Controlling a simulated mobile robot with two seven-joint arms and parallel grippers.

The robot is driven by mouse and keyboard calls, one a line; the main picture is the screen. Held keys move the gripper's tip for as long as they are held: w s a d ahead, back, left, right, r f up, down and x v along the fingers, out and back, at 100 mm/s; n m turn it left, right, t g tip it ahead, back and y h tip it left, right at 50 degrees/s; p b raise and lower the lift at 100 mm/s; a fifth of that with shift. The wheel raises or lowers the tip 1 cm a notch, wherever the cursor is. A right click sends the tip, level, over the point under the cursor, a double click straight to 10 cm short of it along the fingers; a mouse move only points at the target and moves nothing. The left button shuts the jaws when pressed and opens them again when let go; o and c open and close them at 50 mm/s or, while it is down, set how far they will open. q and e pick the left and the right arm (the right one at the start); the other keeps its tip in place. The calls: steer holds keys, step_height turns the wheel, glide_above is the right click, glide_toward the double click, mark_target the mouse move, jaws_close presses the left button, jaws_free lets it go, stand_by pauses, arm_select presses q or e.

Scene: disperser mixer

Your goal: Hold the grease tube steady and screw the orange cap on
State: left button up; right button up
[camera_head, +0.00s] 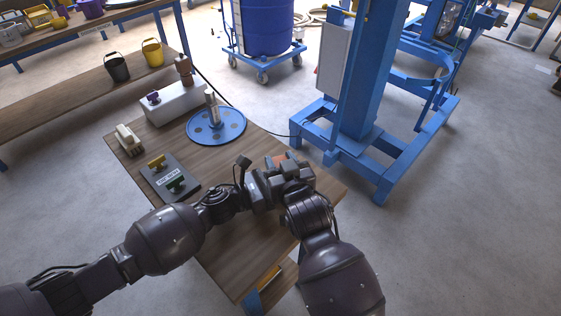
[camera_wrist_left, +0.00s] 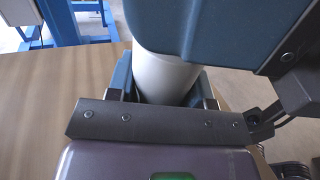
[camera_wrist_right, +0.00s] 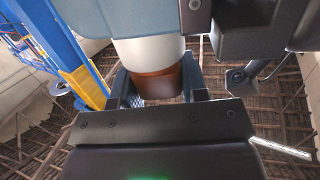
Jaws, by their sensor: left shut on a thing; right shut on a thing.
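The white grease tube (camera_wrist_left: 165,75) stands between the fingers of my left gripper (camera_head: 262,188) in the left wrist view, and that gripper is shut on it. The orange cap (camera_wrist_right: 158,84) looks brownish in the right wrist view, at the end of the white tube (camera_wrist_right: 150,50). My right gripper (camera_head: 292,172) is shut on the cap. Cap and tube appear in line and touching; how far the thread is engaged is hidden. The grippers are close together over the table's right end, and in the head view they mostly cover tube and cap.
The wooden table (camera_head: 225,250) has bare room at its front. A dark switch box (camera_head: 170,180), a blue disc with an upright shaft (camera_head: 216,125), a white box (camera_head: 175,103) and a brush-like block (camera_head: 129,140) stand farther back. A blue machine frame (camera_head: 360,130) stands beyond the right edge.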

steer(key=shift+r, duration=0.2)
steer(key=o, duration=1)
steer(key=shift+a, duration=0.15)
steer(key=shift+r, duration=2.3)
steer(key=shift+d+f+n+g+y, duration=0.1)
steer(key=shift+n+g+y, duration=0.4)
steer(key=shift+n+y, duration=0.4)
steer(key=shift+d+f+n+g+y, duration=0.1)
steer(key=shift+n+g+y, duration=0.5)
steer(key=shift+y, duration=0.5)
steer(key=shift+n+g+y, duration=0.3)
steer(key=shift+n+y, duration=0.3)
steer(key=shift+a, duration=0.1)
